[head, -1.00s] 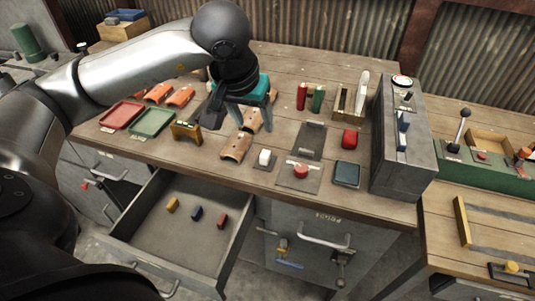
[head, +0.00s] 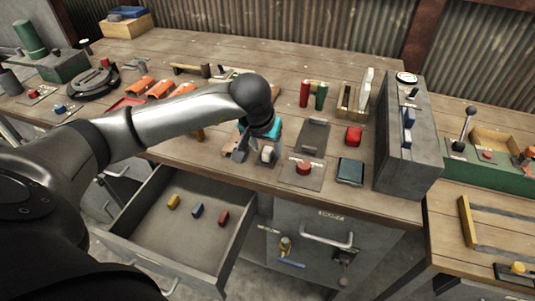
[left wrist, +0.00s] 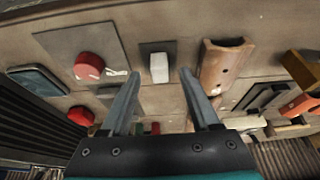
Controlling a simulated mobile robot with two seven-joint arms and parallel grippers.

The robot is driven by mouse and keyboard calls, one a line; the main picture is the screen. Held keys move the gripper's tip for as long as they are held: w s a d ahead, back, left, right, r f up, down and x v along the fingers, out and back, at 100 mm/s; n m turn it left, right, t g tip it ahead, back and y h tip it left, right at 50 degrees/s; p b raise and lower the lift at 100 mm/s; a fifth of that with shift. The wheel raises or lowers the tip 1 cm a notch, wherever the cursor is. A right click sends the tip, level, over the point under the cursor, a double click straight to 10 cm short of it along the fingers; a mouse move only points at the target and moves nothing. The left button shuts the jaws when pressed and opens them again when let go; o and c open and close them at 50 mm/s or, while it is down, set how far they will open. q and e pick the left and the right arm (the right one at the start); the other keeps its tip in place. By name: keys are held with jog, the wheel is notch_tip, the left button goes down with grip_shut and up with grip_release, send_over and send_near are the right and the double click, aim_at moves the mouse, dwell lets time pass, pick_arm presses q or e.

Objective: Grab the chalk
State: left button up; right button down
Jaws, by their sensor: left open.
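The chalk (head: 267,154) is a small white block on a dark square plate near the table's front edge. In the left wrist view the chalk (left wrist: 159,68) shows between the two fingertips, with the plate (left wrist: 158,47) around it. My left gripper (head: 259,153) is open and empty, its fingers pointing at the chalk. In the head view a finger partly overlaps the plate. I cannot tell whether the fingers touch the chalk. My right gripper is not in view.
A red round button (head: 303,167) on a plate stands right of the chalk. A clay tile (left wrist: 221,64) lies on its other side. Below, an open drawer (head: 140,229) holds yellow, blue and red blocks. A grey control box (head: 407,150) stands at the right.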

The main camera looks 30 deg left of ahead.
pick_arm(q)
jog(key=shift+w+f, duration=0.1)
jog(key=shift+f, duration=0.25)
jog(key=shift+c, duration=0.3)
grip_shut()
